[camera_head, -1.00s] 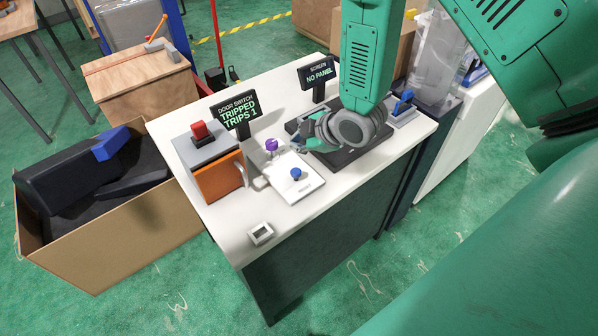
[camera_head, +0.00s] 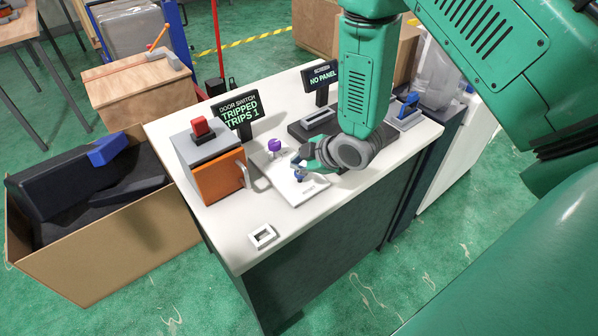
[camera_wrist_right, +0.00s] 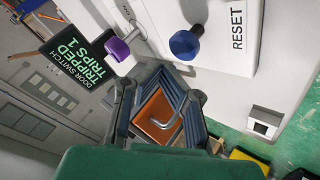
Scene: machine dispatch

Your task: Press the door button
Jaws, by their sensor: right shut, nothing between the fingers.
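A box with an orange door (camera_head: 219,177) and a silver handle stands at the left of the white bench, with a red button (camera_head: 201,128) on top. Beside it, a white plate (camera_head: 292,191) carries a purple knob (camera_head: 274,146) and a blue button. In the right wrist view the blue button (camera_wrist_right: 186,44) is clear, next to the word RESET, with the purple knob (camera_wrist_right: 118,48) to its left. My right gripper (camera_head: 299,168) is shut and empty at the blue button, partly covering it in the head view; I cannot tell whether they touch. My left gripper is out of view.
The door switch sign (camera_head: 238,108) reads TRIPPED, TRIPS 1. Another sign (camera_head: 322,77) reads NO PANEL. A dark slotted block (camera_head: 318,118) lies behind my right arm. A small white frame (camera_head: 263,236) lies at the bench's front. A cardboard box (camera_head: 110,255) stands left.

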